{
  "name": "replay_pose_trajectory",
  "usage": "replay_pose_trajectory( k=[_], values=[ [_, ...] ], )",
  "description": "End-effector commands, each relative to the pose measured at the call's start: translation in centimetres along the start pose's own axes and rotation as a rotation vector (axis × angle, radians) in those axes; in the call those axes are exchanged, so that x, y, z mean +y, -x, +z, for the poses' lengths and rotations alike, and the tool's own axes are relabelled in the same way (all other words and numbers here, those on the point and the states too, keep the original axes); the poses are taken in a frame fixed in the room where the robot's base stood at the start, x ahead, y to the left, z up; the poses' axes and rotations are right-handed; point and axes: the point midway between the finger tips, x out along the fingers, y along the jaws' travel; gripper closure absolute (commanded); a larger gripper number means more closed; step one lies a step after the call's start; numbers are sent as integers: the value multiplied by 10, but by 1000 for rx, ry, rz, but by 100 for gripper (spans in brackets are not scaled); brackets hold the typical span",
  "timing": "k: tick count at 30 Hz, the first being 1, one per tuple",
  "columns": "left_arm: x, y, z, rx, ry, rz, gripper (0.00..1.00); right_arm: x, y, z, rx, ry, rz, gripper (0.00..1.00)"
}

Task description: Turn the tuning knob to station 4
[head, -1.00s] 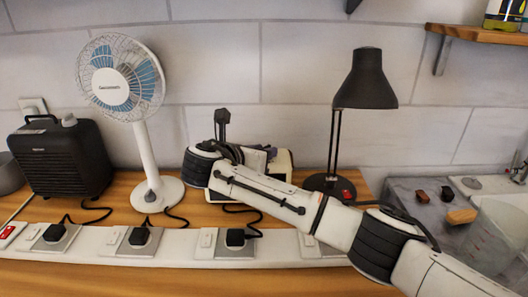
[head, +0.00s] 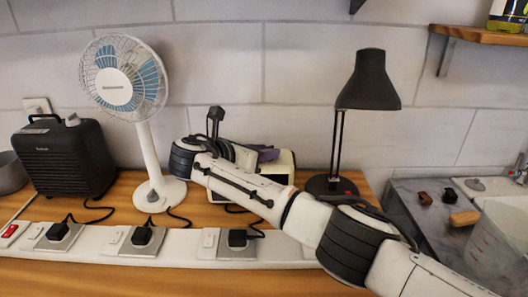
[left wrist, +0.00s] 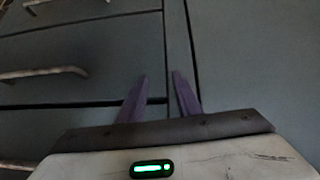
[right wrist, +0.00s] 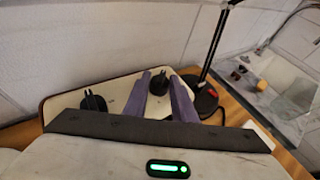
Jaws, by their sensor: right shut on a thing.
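A cream radio (head: 283,165) stands on the wooden counter, mostly hidden behind my right arm in the head view. In the right wrist view its pale front (right wrist: 118,88) carries two black knobs, one at the left (right wrist: 93,104) and one farther right (right wrist: 158,84). My right gripper (right wrist: 159,75) has its purple fingers on either side of the right knob and is shut on it. I cannot read the dial or the station. My left gripper (left wrist: 160,77) is open and empty before grey drawer fronts.
A black desk lamp (head: 368,82) stands close to the right of the radio. A white fan (head: 148,140) and a black heater (head: 65,158) stand to the left. A power strip (head: 185,246) with plugs runs along the front. A clear jug (head: 495,240) is at the right.

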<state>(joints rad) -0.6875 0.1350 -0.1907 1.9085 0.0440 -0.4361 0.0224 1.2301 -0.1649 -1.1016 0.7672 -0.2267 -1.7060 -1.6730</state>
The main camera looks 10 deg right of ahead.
Motion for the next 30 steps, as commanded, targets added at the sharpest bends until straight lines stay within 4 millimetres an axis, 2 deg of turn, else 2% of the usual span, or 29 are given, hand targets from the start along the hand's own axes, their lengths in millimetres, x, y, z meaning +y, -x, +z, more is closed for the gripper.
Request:
replay_pose_trajectory(
  k=[1, 3, 4, 14, 17, 24, 30],
  values=[
    [0, 0, 0, 0, 0, 0, 69, -1, -1, -1, 2, 1, -2, 71],
    [0, 0, 0, 0, 0, 0, 69, -1, -1, -1, 2, 1, -2, 59],
    [0, 0, 0, 0, 0, 0, 69, -1, -1, 0, 1, 1, -2, 58],
    [0, 0, 0, 1, 0, 0, 69, 0, 3, 0, 1, 0, 2, 58],
    [0, -2, 1, 1, -1, 0, 69, 1, 14, -1, 1, 0, 3, 58],
    [-1, -6, 4, 2, -1, 0, 69, 1, 61, -1, 0, 0, 4, 58],
    [-1, -8, 6, 3, -1, 0, 69, 0, 92, -1, 1, 0, 1, 58]
  ],
)
